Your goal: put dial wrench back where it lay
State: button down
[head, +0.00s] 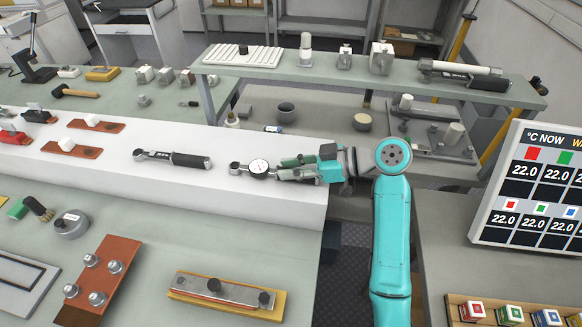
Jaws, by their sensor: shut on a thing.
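The dial wrench (258,169) has a round white dial and a ring-like head pointing left. It is at the right end of the long white raised block (90,176). My gripper (288,169) comes in from the right and is shut on the wrench's handle, just right of the dial. The fingers hide most of the handle. I cannot tell whether the wrench touches the block or hangs slightly above it. A second wrench (178,158) with a black grip, no dial, lies on the block to the left, apart from the dial wrench.
Two brown boards (96,125) lie farther left on the block. A raised shelf (375,77) with instruments stands behind, small pots beneath it. A yellow-based bar fixture (226,296) and a brown plate with knobs (105,272) are in front. A temperature display (534,190) stands right.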

jog(key=c, duration=0.9)
grip_release()
jog(key=shift+v, duration=3.75)
